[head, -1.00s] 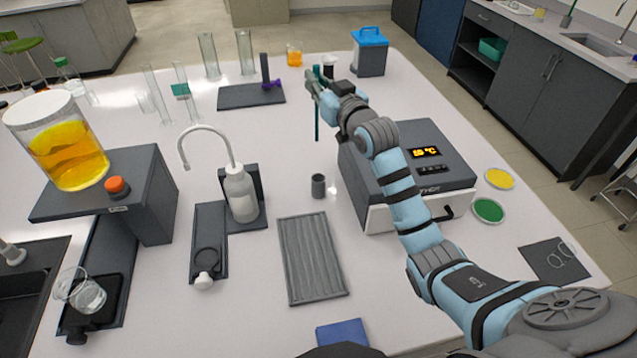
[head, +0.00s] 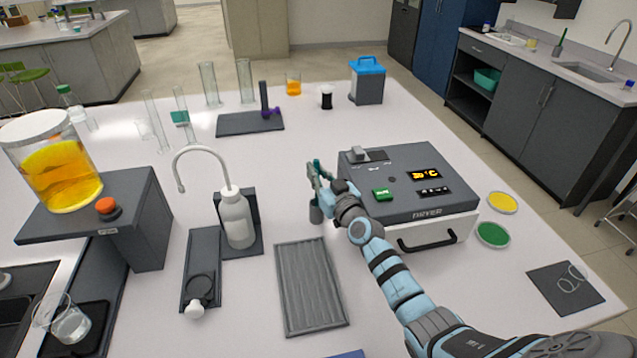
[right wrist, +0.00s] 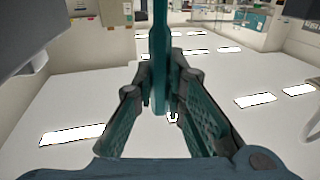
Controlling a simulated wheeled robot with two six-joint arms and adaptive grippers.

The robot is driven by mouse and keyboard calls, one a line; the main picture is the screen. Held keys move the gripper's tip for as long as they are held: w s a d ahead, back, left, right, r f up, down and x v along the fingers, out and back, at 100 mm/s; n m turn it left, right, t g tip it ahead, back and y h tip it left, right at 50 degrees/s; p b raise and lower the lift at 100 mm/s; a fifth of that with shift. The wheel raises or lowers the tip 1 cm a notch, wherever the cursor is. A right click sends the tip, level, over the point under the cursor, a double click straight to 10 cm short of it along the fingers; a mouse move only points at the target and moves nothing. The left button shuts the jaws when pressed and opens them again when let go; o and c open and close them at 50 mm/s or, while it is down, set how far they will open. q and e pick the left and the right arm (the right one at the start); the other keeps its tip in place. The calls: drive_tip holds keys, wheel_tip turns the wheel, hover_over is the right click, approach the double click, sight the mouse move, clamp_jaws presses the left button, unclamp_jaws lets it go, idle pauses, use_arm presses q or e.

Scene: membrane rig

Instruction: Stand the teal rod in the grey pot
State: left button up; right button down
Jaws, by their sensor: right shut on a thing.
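The teal rod (head: 317,167) is held roughly upright by my right gripper (head: 320,176), which is shut on it. In the right wrist view the teal rod (right wrist: 160,60) passes between the two fingers. The grey pot (head: 316,214) stands on the white table, directly below the gripper in the head view. The rod's lower part meets the pot's mouth there, partly hidden by the fingers. I cannot tell how deep its lower end sits. The pot cannot be made out in the right wrist view. My left gripper is out of view.
The dryer (head: 410,180) stands close on the right of my gripper. A wash bottle (head: 237,220) with a curved spout stands to the left. A grey ribbed tray (head: 311,287) lies in front of the pot.

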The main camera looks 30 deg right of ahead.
drive_tip(key=shift+f, duration=0.45)
drive_tip(key=c, duration=1.6)
unclamp_jaws()
drive_tip(key=shift+c, duration=0.2)
use_arm(q)
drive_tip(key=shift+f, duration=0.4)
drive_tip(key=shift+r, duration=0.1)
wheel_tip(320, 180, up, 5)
drive_tip(key=p, duration=0.5)
use_arm(e)
drive_tip(key=s, duration=1.2)
